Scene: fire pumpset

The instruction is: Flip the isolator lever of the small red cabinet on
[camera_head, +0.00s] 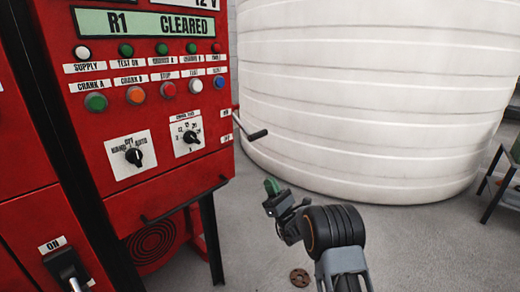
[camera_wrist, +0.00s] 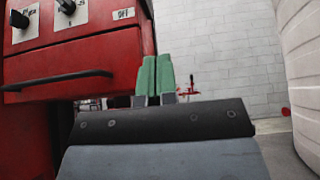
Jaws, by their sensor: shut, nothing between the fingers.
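The small red cabinet (camera_head: 165,190) stands on black legs at the left of the head view, its front full of lamps, buttons and knobs. It also shows at the upper left of the wrist view (camera_wrist: 80,58). A lever (camera_head: 250,130) with a black grip sticks out from its right side, tilted down to the right, beside two small labels too small to read surely. I do not make out this lever in the wrist view. My gripper (camera_head: 271,186) is below and right of the lever, apart from it. Its green fingers (camera_wrist: 155,76) are together and empty.
A black bar handle (camera_wrist: 58,81) runs along the cabinet's lower front. Another lever (camera_head: 68,268) under an ON label is on the red cabinet at lower left. A big white tank (camera_head: 370,100) stands behind my arm. Grey floor is clear between them, except a small brown disc (camera_head: 299,277).

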